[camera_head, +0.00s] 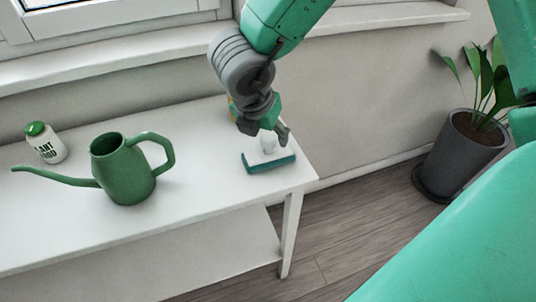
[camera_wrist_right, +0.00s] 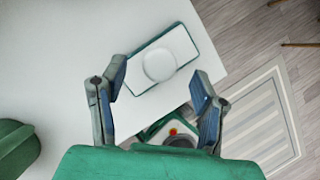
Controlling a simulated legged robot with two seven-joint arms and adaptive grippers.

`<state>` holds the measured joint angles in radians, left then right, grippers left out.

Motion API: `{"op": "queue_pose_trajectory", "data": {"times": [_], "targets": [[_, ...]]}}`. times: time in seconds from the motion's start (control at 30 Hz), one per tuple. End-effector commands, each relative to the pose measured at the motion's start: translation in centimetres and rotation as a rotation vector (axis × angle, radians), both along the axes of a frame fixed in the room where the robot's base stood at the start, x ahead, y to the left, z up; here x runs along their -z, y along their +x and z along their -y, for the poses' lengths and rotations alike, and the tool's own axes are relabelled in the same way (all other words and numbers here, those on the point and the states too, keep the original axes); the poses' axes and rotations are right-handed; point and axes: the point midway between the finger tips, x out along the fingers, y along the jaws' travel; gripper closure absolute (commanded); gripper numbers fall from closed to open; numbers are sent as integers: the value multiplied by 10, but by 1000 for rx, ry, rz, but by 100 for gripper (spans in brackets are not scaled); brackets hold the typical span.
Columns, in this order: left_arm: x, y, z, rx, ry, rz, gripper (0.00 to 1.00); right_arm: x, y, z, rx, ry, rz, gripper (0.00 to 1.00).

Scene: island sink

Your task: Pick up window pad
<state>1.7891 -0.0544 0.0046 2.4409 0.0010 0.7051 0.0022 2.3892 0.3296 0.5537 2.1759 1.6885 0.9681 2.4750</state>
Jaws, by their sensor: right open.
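The window pad (camera_head: 262,163) lies flat on the white table near its right end. It has a teal base, a white top and a round white knob. My right gripper (camera_head: 266,131) is open just above the pad, pointing down at the knob. In the right wrist view the pad (camera_wrist_right: 183,48) lies beyond the open fingers (camera_wrist_right: 157,82), with nothing held between them. My left gripper is not in view.
A green watering can (camera_head: 124,174) and a white bottle with a green lid (camera_head: 46,145) stand to the left on the table (camera_head: 200,215). A partly hidden yellowish item (camera_head: 232,106) is behind my gripper. A potted plant (camera_head: 460,150) stands on the floor at right.

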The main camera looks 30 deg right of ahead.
Motion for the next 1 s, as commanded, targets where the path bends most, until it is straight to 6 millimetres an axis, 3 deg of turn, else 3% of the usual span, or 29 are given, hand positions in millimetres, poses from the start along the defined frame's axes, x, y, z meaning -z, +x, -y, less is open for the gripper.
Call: {"op": "queue_pose_trajectory", "data": {"times": [0.23, 0.5, 0.53, 0.67, 0.7, 1.0], "targets": [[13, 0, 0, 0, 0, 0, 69, 37, 5, 8, 0, -5, -4, 44], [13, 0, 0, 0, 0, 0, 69, 42, 7, 11, -1, -4, -1, 44], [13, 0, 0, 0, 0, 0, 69, 42, 7, 12, -1, -3, -1, 48], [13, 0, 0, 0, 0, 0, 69, 43, 7, 12, -1, -3, -1, 94], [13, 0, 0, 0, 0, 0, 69, 43, 7, 12, -1, -2, -2, 100], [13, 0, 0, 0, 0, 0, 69, 41, 7, 12, 1, -3, -3, 100]]}}
